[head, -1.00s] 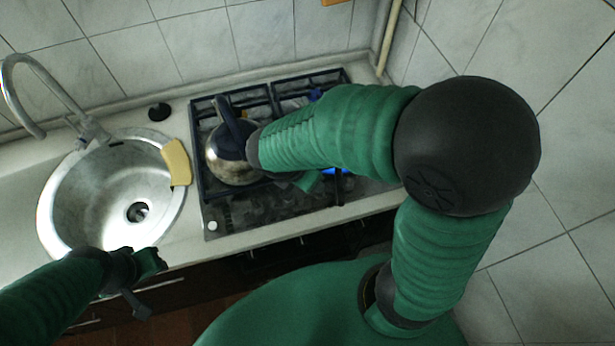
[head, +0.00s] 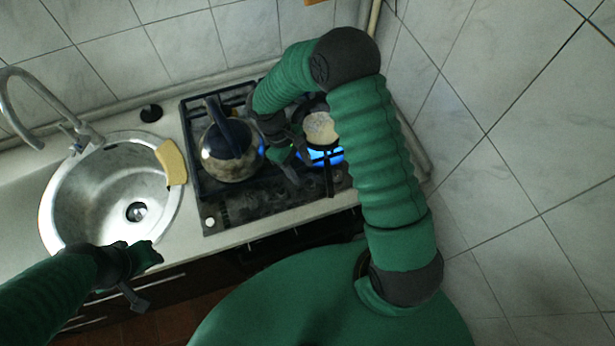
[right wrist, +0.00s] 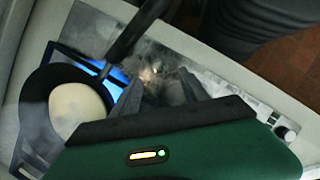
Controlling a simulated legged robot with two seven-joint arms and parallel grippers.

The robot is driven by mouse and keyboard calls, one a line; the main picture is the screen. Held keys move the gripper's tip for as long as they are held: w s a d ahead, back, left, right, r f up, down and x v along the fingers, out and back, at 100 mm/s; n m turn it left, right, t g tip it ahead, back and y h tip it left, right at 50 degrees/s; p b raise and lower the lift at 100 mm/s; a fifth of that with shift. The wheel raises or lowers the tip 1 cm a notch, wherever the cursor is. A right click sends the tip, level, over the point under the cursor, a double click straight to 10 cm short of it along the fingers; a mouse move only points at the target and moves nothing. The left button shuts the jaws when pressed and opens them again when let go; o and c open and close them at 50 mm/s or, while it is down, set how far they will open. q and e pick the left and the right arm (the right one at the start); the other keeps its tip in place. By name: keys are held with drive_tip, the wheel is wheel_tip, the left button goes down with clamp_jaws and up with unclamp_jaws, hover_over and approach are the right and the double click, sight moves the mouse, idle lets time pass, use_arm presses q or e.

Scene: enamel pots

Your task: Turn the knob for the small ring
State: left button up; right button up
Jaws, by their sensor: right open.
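The gas stove (head: 240,213) has a dark front strip, with a pale knob (head: 210,222) at its left end. In the right wrist view, pale knobs (right wrist: 287,131) show at the right end of the metal panel. Other knobs are too dark or hidden to tell apart. My right gripper (head: 293,165) is open and empty, above the stove between kettle and pot. My left gripper (head: 150,254) hangs by the sink's front edge; its jaws are unclear.
A metal kettle (head: 230,152) stands on the left front grate, close to my right gripper. The round sink (head: 85,205) with a yellow cloth (head: 171,162) on its rim is to the left. A tiled wall (head: 520,150) bounds the right side.

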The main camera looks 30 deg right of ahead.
sight(309, 181)
drive_tip(key=x, duration=0.6)
drive_tip(key=shift+d+p, duration=0.15)
drive_tip(key=shift+p, duration=0.2)
drive_tip(key=c, duration=0.4)
clamp_jaws()
